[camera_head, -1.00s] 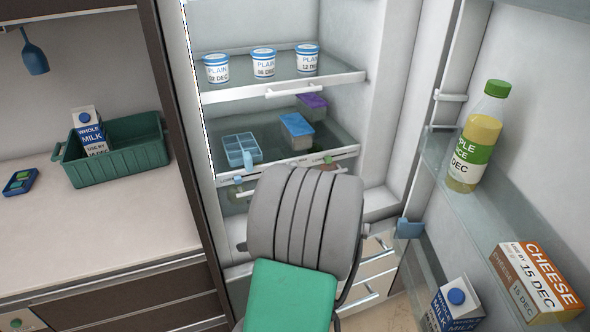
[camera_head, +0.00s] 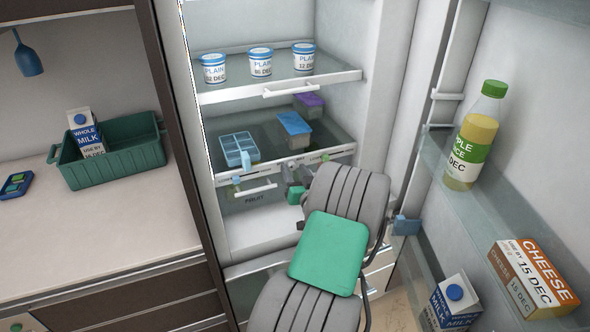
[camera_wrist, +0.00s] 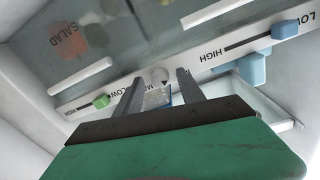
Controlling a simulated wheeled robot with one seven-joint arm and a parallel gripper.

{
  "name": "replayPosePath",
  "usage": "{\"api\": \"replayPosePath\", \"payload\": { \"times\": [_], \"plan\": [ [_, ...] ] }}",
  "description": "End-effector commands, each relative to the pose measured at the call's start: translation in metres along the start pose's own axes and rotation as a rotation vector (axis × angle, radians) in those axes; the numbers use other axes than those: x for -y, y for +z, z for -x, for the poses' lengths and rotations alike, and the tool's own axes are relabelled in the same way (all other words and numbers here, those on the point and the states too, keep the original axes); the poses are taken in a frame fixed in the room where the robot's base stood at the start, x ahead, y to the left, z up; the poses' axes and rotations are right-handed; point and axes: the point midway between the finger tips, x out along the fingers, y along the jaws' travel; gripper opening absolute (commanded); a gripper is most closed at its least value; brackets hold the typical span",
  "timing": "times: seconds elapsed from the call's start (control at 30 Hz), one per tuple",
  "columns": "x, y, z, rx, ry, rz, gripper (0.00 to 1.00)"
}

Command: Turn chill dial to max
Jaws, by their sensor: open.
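The chill dial looks to be the small round pale knob (camera_wrist: 160,75) on the white control strip of the fridge shelf, between two slide controls. In the wrist view my gripper (camera_wrist: 158,78) is open, with one finger on each side of the knob. Whether the fingers touch it is unclear. In the head view my gripper (camera_head: 291,172) is just below the middle of the strip (camera_head: 264,172) and hides part of it. The dial's pointer and most of its lettering cannot be read.
A blue slider (camera_wrist: 285,28) is on one side of the dial and a green slider (camera_wrist: 101,101) on the other. A drawer handle (camera_head: 256,190) is below the strip. The open fridge door with a juice bottle (camera_head: 474,137) stands at the right.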

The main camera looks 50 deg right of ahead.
Motion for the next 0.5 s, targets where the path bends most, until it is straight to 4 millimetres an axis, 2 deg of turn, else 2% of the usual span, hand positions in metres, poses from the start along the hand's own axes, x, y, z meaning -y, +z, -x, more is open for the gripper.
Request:
{"api": "replayPosePath", "payload": {
  "times": [0.2,0.5],
  "plan": [
    [-0.0001,0.0002,-0.0011,0.000,0.000,0.000,0.46],
    [0.0001,0.0004,-0.0009,0.001,0.000,0.000,0.22]
  ]
}}
